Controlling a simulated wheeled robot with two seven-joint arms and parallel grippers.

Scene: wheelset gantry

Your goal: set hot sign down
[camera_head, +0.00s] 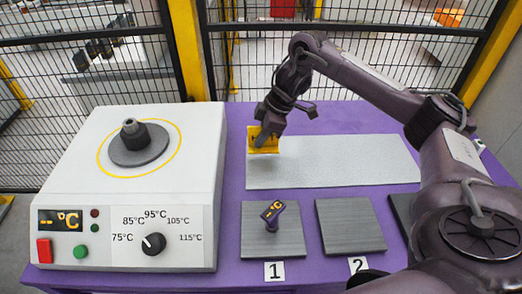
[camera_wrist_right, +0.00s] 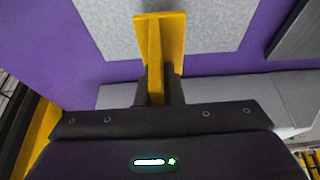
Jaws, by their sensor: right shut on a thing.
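The yellow hot sign (camera_head: 262,146) is at the left end of the light grey mat (camera_head: 340,160), near the white machine's right side. My right gripper (camera_head: 270,124) is shut on it. In the right wrist view the yellow sign (camera_wrist_right: 160,35) sits between the dark fingers (camera_wrist_right: 158,90), with the grey mat beyond. I cannot tell whether the sign's lower edge touches the mat. The sign's face is partly hidden by the gripper. My left gripper is not in view.
The white heater (camera_head: 80,150) with its dial and central post stands at left. Plate 2 (camera_head: 350,225) is empty. The mat's middle is clear. Mesh fencing (camera_head: 60,90) stands behind the purple table (camera_head: 228,230).

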